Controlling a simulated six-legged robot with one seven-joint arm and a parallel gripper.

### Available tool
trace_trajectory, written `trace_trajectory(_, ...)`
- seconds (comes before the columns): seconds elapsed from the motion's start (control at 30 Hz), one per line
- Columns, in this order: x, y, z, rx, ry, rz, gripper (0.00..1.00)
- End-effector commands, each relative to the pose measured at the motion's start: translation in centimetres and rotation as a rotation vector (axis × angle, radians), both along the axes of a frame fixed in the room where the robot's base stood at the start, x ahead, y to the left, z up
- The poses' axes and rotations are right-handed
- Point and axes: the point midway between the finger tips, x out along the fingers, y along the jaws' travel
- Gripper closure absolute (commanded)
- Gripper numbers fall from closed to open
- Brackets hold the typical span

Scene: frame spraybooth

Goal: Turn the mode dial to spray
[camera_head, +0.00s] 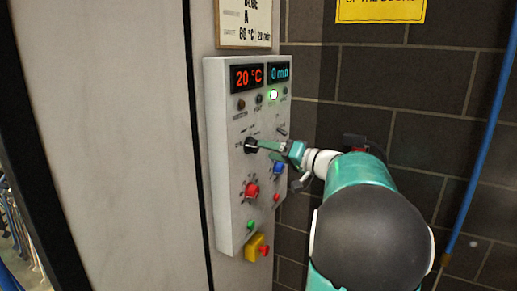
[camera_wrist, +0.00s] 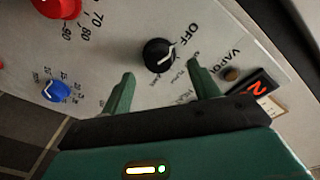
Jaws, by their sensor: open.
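The mode dial is a black knob (camera_head: 250,146) with a white pointer line, on the front of the grey control panel (camera_head: 222,170). In the wrist view the dial (camera_wrist: 158,54) sits just beyond my fingertips, near the printed word OFF. Its other labels are too small or partly hidden to read surely. My gripper (camera_wrist: 161,69) is open, with one green finger to each side of the dial; whether they touch it I cannot tell. In the head view my gripper (camera_head: 270,145) reaches the dial from the right.
Below the dial are a red knob (camera_head: 251,190), a blue knob (camera_head: 278,168), a small red button (camera_head: 277,198), a green button (camera_head: 250,224) and a yellow-based red button (camera_head: 256,247). Displays (camera_head: 247,77) and a lit green lamp (camera_head: 273,95) are above. A brick wall (camera_head: 370,110) stands at the right.

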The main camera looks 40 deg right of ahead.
Motion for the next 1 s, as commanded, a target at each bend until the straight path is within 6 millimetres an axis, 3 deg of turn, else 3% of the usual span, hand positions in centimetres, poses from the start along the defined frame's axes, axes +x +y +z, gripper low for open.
trace_trajectory(0.1, 2.3, 0.5, -0.1, 0.001, 0.0, 0.003, 0.39)
trace_trajectory(0.3, 4.5, 0.8, 0.0, 0.001, 0.0, 0.0, 0.39)
trace_trajectory(0.63, 4.9, 1.0, 0.0, 0.001, 0.0, -0.001, 0.39)
trace_trajectory(0.87, 4.9, 1.0, 0.0, 0.001, 0.002, -0.001, 0.81)
trace_trajectory(1.0, 4.9, 0.9, -0.1, 0.0, 0.002, -0.002, 0.81)
